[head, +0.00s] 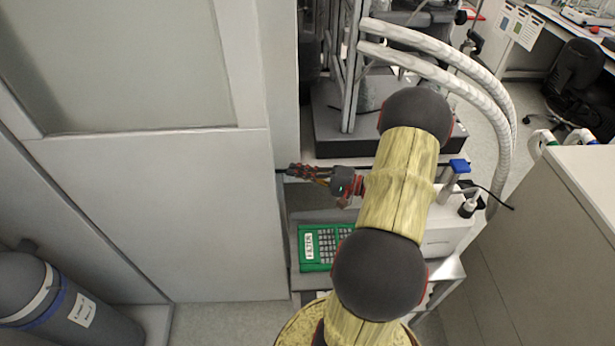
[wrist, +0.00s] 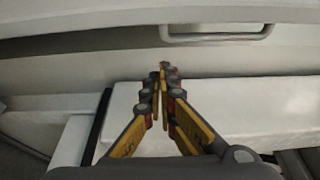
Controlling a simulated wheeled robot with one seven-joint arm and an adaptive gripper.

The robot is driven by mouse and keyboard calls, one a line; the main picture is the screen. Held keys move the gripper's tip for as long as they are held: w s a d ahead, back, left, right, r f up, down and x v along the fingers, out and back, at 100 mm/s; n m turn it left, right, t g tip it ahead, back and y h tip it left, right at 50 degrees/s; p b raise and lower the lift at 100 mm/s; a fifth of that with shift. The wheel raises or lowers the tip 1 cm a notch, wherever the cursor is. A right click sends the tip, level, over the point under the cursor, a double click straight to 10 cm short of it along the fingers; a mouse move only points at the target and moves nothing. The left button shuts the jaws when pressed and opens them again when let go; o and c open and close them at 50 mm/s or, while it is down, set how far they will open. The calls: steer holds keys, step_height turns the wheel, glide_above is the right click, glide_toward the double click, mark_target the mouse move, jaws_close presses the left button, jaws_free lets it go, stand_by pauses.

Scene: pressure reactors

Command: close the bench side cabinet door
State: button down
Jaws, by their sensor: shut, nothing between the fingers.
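A large plain pale panel (head: 155,205) fills the left of the head view; it looks like the bench side cabinet door or cabinet face, and I cannot tell how far it stands open. My gripper (head: 292,170) is shut and empty, pointing left at this panel's right edge. In the wrist view, the closed fingertips (wrist: 163,67) are in front of a pale upright surface (wrist: 90,72), below a grey pull handle (wrist: 215,35). I cannot tell whether the tips touch it.
A shelved cart beside the panel carries a green tray labelled FILTER (head: 316,247) and a dark box (head: 335,130). Thick white hoses (head: 440,65) curve behind my arm. A grey gas cylinder (head: 60,300) stands lower left. A pale cabinet (head: 560,240) stands at right.

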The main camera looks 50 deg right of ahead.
steer(key=shift+w+a+b, duration=0.2)
steer(key=shift+a, duration=0.55)
steer(key=shift+w+a+b, duration=0.15)
steer(key=shift+a+b, duration=0.1)
steer(key=shift+a, duration=0.55)
steer(key=shift+w+a+b, duration=0.2)
steer(key=shift+a, duration=0.55)
